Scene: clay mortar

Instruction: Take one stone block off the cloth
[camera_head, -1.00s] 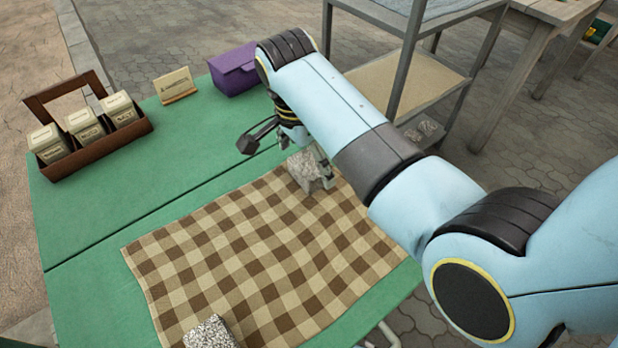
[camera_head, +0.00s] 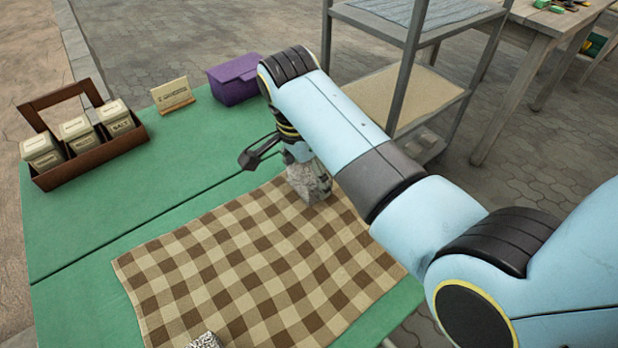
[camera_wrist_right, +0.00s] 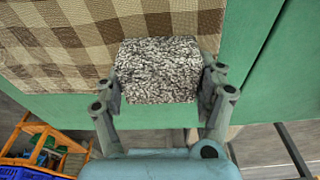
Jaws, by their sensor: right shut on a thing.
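A speckled grey stone block (camera_head: 306,184) is at the far right corner of the brown-and-cream checked cloth (camera_head: 235,265). My right gripper (camera_head: 310,172) is shut on this block from above; the arm partly hides the fingers in the head view. In the right wrist view the block (camera_wrist_right: 158,70) sits between the two fingers of the gripper (camera_wrist_right: 160,88), with cloth behind it. I cannot tell whether the block touches the cloth. A second stone block (camera_head: 204,341) lies at the cloth's near edge, cut off by the bottom of the head view. My left gripper is not in view.
The green table (camera_head: 110,225) holds a brown caddy (camera_head: 92,160) with three canisters, a small card (camera_head: 172,95) and a purple box (camera_head: 236,80) along the back. A grey shelf rack (camera_head: 405,90) stands beyond the table's right side. Bare table lies left of the cloth.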

